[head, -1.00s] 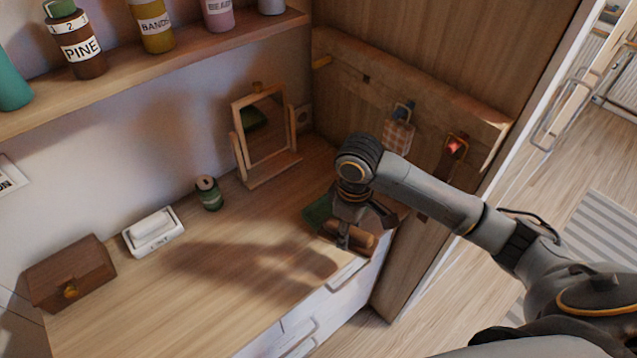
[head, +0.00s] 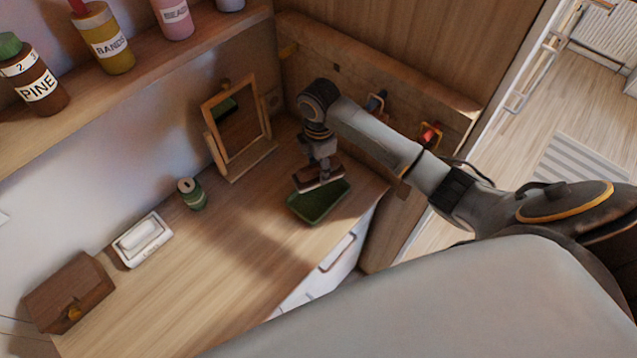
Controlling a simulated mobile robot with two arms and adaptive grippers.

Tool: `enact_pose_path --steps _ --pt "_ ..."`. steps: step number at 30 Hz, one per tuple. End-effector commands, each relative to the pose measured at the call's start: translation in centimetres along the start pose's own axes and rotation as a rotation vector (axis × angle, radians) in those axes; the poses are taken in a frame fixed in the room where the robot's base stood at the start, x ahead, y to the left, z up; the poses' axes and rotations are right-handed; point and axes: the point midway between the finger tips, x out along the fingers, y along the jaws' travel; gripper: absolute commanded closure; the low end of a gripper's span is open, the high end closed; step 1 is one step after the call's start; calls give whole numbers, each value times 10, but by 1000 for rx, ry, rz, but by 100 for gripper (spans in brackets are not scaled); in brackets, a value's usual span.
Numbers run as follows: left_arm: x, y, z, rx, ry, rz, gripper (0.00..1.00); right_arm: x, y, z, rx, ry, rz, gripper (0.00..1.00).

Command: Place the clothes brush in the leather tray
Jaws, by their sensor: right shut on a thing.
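The green leather tray (head: 325,205) lies on the wooden dresser top near its right front edge. My right gripper (head: 321,172) points down and is shut on the clothes brush (head: 310,182), a brown block with a paler lower edge. The brush is at the tray's far side and overlaps its back rim in the picture. I cannot tell whether it touches the tray. The gripper covers part of the brush. The visible tray floor is empty. My left gripper is not in view.
A wooden-framed mirror (head: 238,130) stands just left of the gripper. A green tin (head: 192,194), a white dish (head: 141,240) and a brown box (head: 68,292) stand farther left. A bottle shelf (head: 150,82) is above. The dresser's middle is clear.

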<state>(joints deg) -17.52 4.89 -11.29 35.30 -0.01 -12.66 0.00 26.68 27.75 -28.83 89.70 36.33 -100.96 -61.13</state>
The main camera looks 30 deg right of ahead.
Motion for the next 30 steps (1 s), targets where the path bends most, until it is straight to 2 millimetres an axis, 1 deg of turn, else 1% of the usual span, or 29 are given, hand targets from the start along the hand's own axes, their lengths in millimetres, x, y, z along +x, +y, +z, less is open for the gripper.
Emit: enact_pose_path --steps 1,3,6,10,16,19,26,30 --pt "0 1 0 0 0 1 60 13 -1 0 0 0 -4 77" --pt "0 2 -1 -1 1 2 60 26 0 0 1 0 -3 77" --pt "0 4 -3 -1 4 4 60 38 0 0 0 0 -1 77" --pt "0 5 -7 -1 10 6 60 48 0 0 0 1 -1 77" --pt "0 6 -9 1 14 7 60 76 0 -1 0 0 -2 77" --pt "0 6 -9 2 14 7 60 82 0 0 0 0 1 77" --pt "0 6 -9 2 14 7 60 83 0 0 0 0 1 77" --pt "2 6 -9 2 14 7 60 86 0 0 0 0 1 77"
